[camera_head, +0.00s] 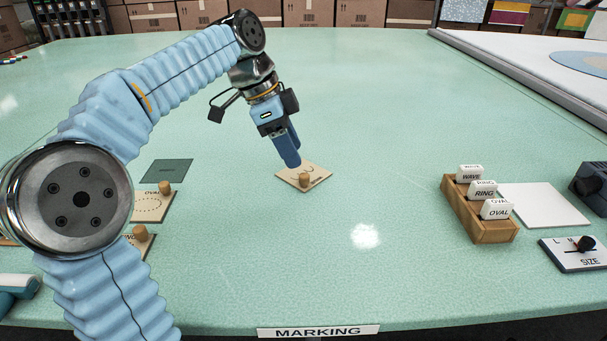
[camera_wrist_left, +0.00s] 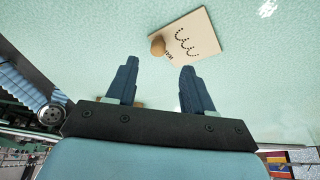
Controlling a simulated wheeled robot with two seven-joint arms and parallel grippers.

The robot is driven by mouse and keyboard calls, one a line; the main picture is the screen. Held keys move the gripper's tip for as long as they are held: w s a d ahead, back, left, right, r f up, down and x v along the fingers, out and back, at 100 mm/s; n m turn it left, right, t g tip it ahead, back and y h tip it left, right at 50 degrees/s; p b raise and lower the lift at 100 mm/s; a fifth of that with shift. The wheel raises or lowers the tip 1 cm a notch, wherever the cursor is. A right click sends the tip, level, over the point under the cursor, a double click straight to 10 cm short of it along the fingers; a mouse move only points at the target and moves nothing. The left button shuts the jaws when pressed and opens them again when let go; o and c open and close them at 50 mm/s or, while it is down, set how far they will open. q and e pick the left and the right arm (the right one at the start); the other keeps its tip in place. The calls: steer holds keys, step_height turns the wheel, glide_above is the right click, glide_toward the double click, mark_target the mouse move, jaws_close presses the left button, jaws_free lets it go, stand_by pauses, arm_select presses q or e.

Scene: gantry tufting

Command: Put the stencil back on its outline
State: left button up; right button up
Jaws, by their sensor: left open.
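The loose stencil (camera_head: 313,178) is a tan square plate with a wooden knob (camera_head: 305,180), lying flat near the middle of the green table. In the left wrist view the stencil (camera_wrist_left: 196,38) shows a dotted wave, with its knob (camera_wrist_left: 157,45) on the near side. A dark green outline (camera_head: 167,171) with small, unreadable lettering lies bare on the table at the left. My left gripper (camera_head: 291,163) is above and just behind the stencil, pointing down. In its wrist view its fingers (camera_wrist_left: 158,78) are apart with nothing between them. The knob is beyond the fingertips. My right gripper is out of view.
An oval stencil (camera_head: 152,207) and another knobbed stencil (camera_head: 140,240) lie left, partly behind my arm. A wooden rack (camera_head: 480,219) holds WAVE, RING and OVAL blocks at right, beside a white sheet (camera_head: 543,205) and SIZE panel (camera_head: 575,254). The table around the loose stencil is clear.

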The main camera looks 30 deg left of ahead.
mark_target(304, 175)
arm_select(q)
steer(key=x, duration=0.5)
steer(key=shift+d+f, duration=0.2)
steer(key=shift+f, duration=0.15)
jaws_close()
